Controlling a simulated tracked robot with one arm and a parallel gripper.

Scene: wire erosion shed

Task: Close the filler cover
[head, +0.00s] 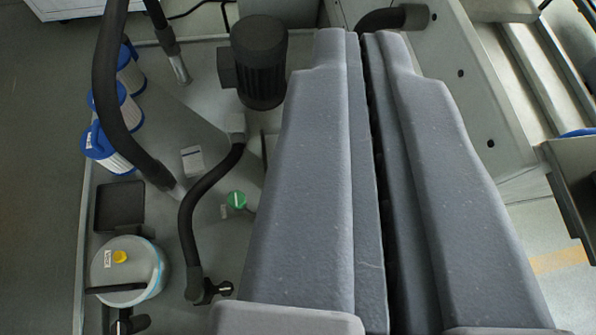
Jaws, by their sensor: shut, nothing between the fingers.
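My gripper (359,38) fills the middle and right of the head view. Its two long grey fingers lie side by side with only a thin dark line between them, shut and empty. A dark square part (120,205) sits at the left of the grey tank top, well left of my fingers. It may be the filler cover or its opening; I cannot tell which, nor whether it is raised. My fingers hide much of the surface beneath them.
Several white filter cartridges with blue rims (105,147) stand at the left edge. A black motor (260,62), thick black hoses (190,215), a green knob (236,200) and a white canister with a yellow cap (128,270) crowd the tank top (165,75). A grey machine wall (465,100) stands right.

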